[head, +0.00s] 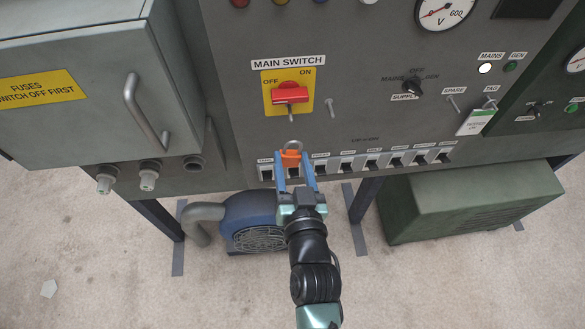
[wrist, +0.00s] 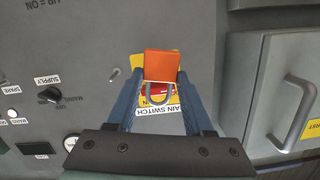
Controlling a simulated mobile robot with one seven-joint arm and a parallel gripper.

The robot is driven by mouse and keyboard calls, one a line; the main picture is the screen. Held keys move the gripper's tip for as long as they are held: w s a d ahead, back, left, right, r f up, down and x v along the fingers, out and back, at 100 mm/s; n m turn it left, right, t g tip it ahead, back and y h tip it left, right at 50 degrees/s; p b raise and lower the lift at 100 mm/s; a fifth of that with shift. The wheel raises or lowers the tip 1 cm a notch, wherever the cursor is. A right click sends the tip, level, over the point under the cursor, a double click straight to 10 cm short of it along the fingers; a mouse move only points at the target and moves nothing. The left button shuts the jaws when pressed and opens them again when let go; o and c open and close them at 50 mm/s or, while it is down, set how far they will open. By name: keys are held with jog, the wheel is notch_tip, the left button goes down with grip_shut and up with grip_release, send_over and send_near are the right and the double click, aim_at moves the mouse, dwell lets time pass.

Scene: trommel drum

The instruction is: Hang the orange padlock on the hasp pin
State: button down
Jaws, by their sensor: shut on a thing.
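My gripper (head: 293,167) is shut on the orange padlock (head: 291,157), with blue fingers on both sides of its body. The padlock's grey shackle (head: 293,145) points up toward the panel in the head view. The wrist view shows the padlock body (wrist: 162,65) between the fingertips, with the closed-looking shackle (wrist: 158,96) toward the palm. A short metal pin (head: 290,108) sticks out below the red main switch handle (head: 289,93) on its yellow plate; it appears to be the hasp pin. The padlock is below it and apart from it. In the wrist view the padlock hides the pin.
Another bare peg (head: 331,106) stands right of the switch. A row of small breakers (head: 347,163) runs along the panel's lower edge, close to my gripper. A grey fuse box (head: 80,95) with a handle juts out at left. A tag (head: 475,122) hangs at right.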

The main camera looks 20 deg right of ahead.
jog(key=shift+w+d, duration=0.3)
jog(key=shift+w, duration=0.1)
jog(key=shift+b+x, duration=1.15)
jog(key=shift+x, duration=3.05)
jog(key=shift+f, duration=0.1)
jog(key=shift+c, duration=1)
grip_release()
jog(key=shift+s, duration=0.2)
